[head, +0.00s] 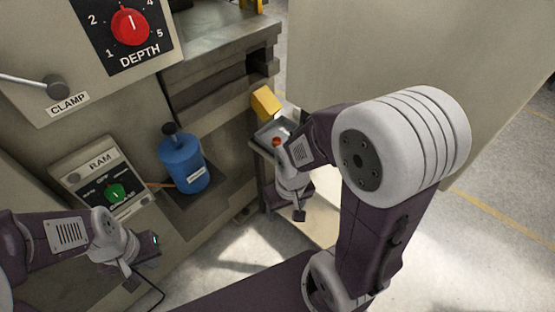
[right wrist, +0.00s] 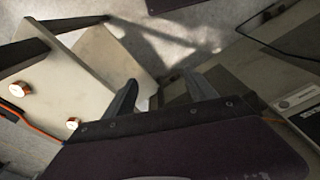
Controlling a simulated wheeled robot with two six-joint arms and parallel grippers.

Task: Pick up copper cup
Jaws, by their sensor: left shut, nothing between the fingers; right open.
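In the right wrist view two small round pieces with copper-coloured sides and pale tops, one at the far left (right wrist: 19,89) and one lower (right wrist: 72,123), show beside a pale panel. I cannot tell which is the copper cup. In the head view a small orange-red piece (head: 275,142) shows by a grey tray (head: 268,132), partly hidden by my right arm. My right gripper (head: 299,214) points down below that tray. Its two dark fingers (right wrist: 163,92) are apart with nothing between them. My left gripper (head: 132,272) is shut and empty in front of the machine's lower panel.
A blue bottle (head: 185,165) stands on a dark ledge near the RAM panel (head: 100,180). The DEPTH dial (head: 130,27) and CLAMP lever (head: 55,88) are above it. A yellow block (head: 265,101) is above the tray. Pale floor (head: 240,240) is open below.

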